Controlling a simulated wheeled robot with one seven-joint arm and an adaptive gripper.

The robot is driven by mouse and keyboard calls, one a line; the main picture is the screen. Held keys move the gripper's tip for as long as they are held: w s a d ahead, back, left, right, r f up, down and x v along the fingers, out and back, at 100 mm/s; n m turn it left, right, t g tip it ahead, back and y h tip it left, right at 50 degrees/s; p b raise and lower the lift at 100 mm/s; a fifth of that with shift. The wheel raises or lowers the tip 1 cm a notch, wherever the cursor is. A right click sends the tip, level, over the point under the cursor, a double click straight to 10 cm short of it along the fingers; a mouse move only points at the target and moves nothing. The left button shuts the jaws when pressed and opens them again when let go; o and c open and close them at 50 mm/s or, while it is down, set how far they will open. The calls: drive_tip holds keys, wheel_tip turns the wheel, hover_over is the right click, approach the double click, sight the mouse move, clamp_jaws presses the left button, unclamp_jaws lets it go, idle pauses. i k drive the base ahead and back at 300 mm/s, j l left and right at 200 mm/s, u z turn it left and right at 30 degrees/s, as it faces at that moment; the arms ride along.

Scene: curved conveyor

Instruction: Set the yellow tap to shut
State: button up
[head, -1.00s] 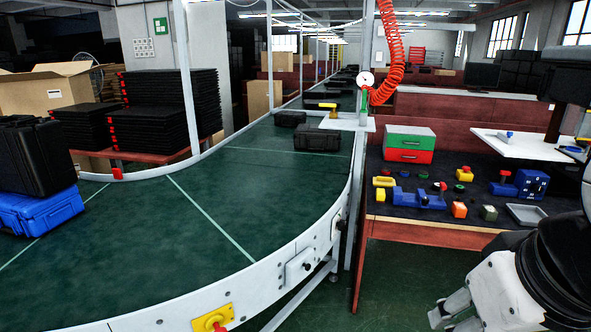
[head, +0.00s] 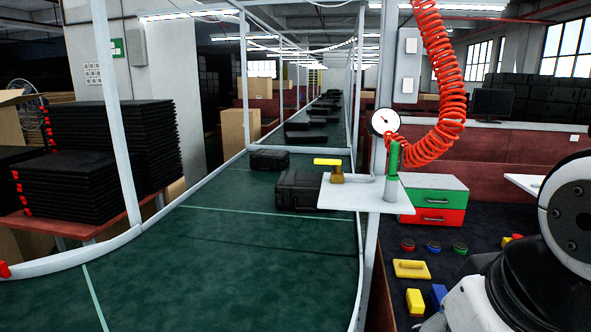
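The yellow tap (head: 328,162) sits on a small white shelf (head: 350,195) beside the conveyor's right edge, right of centre in the head view. Its yellow handle lies level and points left from a brass-coloured body. A round white gauge (head: 384,121) and a green upright fitting (head: 393,157) stand right of it, below a red coiled hose (head: 440,80). My arm shows at the lower right, well apart from the tap. My gripper is out of the frame.
The green conveyor (head: 220,240) curves across the left and carries black cases (head: 300,190). A dark workbench at the right holds a green-and-red drawer box (head: 435,203), several buttons and a yellow handle piece (head: 411,269). A metal post stands close by the shelf.

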sight(337, 164)
drive_tip(key=i, duration=0.45)
drive_tip(key=i+l+z, duration=0.1)
drive_tip(key=i+l, duration=0.4)
drive_tip(key=i, duration=0.1)
